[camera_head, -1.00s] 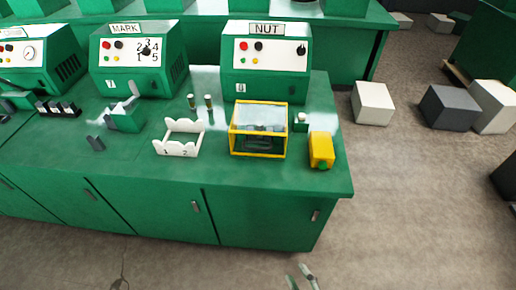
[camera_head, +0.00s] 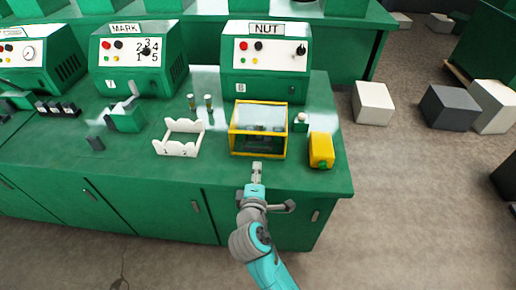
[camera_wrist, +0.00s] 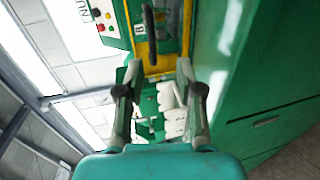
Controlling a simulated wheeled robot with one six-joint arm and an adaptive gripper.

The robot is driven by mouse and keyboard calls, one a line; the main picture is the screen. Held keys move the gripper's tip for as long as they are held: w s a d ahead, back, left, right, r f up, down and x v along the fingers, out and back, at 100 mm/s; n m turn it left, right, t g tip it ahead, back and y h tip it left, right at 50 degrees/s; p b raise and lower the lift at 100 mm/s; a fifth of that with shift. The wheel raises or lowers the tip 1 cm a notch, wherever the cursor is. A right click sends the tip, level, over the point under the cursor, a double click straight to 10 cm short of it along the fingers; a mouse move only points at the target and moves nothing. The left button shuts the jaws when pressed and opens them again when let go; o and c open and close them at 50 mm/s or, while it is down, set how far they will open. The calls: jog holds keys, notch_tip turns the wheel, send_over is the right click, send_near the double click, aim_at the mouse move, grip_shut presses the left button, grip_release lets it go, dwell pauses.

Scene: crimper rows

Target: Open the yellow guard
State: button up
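The yellow guard (camera_head: 258,154) is a yellow-framed box with clear panels in front of the NUT machine (camera_head: 265,60). It looks closed, with dark parts behind its panels. My gripper (camera_head: 257,166) is just in front of the guard's lower front edge; whether it touches cannot be told. In the wrist view my gripper (camera_wrist: 157,68) has its two fingers spread with nothing between them. Beyond the fingertips there, the yellow frame (camera_wrist: 166,70) and a dark bar (camera_wrist: 150,22) show, turned sideways.
A white rack (camera_head: 178,148) stands to the left. The green bench (camera_head: 220,177) has a clear front strip.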

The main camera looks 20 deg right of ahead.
aim_at(258, 148)
jog(key=x, duration=0.3)
jog(key=r+x, duration=0.1)
jog(key=x, duration=0.7)
jog(key=shift+w+r, duration=0.2)
jog(key=shift+w, duration=0.2)
grip_shut()
